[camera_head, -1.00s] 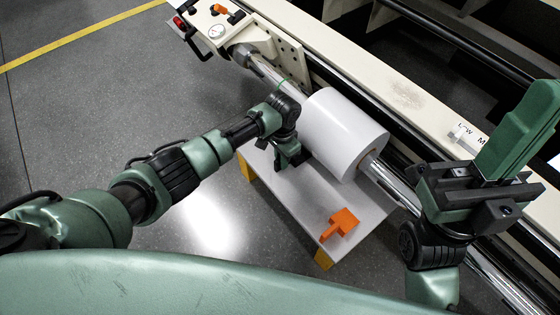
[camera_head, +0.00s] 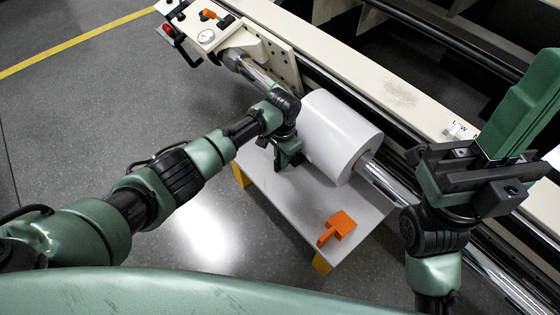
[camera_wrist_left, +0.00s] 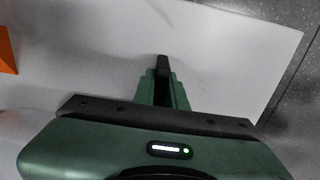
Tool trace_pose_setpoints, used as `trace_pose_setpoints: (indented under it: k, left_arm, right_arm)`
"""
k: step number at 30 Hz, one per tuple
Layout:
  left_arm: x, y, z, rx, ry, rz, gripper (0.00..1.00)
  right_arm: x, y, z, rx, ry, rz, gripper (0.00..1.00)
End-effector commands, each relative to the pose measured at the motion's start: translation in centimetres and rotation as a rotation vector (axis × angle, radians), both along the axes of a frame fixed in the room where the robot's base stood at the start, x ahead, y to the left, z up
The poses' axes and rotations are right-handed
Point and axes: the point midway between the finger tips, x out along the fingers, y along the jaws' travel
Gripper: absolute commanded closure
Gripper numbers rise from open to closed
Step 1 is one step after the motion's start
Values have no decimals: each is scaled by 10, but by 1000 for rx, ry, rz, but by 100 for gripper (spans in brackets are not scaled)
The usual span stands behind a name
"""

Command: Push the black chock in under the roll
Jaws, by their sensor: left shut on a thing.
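The white roll (camera_head: 338,135) sits around a shiny metal shaft, above a pale board (camera_head: 283,207). My left gripper (camera_head: 289,158) points down over the board, close beside the roll's left side. In the left wrist view its green fingers are shut on a small dark thing, the black chock (camera_wrist_left: 162,66). The chock is mostly hidden by the fingers, and I cannot tell whether it touches the roll. My right gripper (camera_head: 490,165) is raised at the right, away from the roll; its jaw opening is not clear.
An orange piece with a handle (camera_head: 338,227) lies on the board's front part; its edge shows in the left wrist view (camera_wrist_left: 6,52). The cream machine frame (camera_head: 395,93) runs behind the roll. A gauge (camera_head: 206,37) is at the upper left. Open floor lies left of the board.

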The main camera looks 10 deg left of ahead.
Motion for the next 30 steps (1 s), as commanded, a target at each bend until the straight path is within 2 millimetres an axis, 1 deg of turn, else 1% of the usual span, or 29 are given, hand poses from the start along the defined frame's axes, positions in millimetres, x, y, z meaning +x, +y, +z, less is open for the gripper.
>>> trace_pose_setpoints:
  k: [6, 11, 12, 14, 15, 23, 25, 27, 30]
  left_arm:
    - [2, -2, 1, -1, -2, -1, 100]
    - [2, -2, 1, -1, -2, -1, 100]
    - [2, -2, 1, -1, -1, -1, 85]
    - [2, -2, 1, -1, -1, -1, 68]
    - [2, -2, 0, -1, -1, -1, 62]
    - [2, -2, 0, 0, 0, -1, 62]
    - [2, -2, 3, 0, 0, -1, 62]
    - [2, -2, 10, -1, -1, -1, 62]
    - [2, -2, 27, -1, -2, -1, 62]
  right_arm:
    - [-2, 0, 5, -1, -24, 0, 100]
    - [-2, 0, 6, 0, -26, 0, 100]
    - [-2, 0, 6, 0, -26, 0, 100]
    - [-2, 0, 5, 0, -25, 0, 100]
    - [-2, 0, 5, 0, -25, 0, 100]
    - [-2, 0, 3, 1, -16, 0, 100]
    - [-2, 0, 5, 1, -16, 0, 100]
    - [-2, -1, 9, 2, -17, 0, 100]
    - [-3, -2, 1, 3, 29, 1, 100]
